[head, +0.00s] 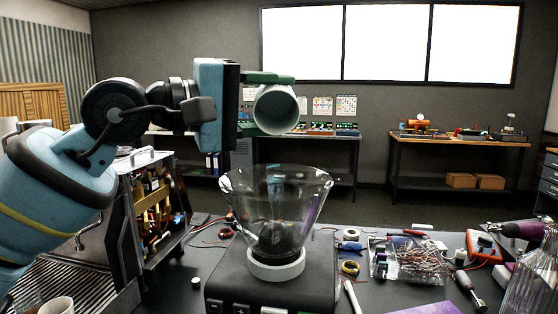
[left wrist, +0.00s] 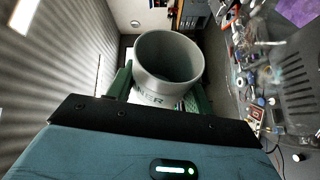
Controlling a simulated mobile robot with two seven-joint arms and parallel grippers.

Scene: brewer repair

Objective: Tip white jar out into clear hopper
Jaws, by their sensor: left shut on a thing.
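My left gripper (head: 268,100) is shut on the white jar (head: 276,110), with green fingers on its sides. The jar is tilted well over, and its open mouth faces the head camera. It is held above the clear hopper (head: 312,190), apart from its rim. In the left wrist view the jar (left wrist: 150,85) sits between the two fingers, its grey inside showing and no contents visible; part of its lettering shows. The hopper is a flared see-through cone on a white ring, standing on a dark machine (head: 270,290). My right gripper is not in view.
An opened machine (head: 155,205) with exposed wiring stands left of the hopper. Right of it lie tape rolls (head: 350,267), a clear tray of small parts (head: 418,262), an orange meter (head: 484,246) and a purple tool (head: 520,229). The air around the jar's right side is free.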

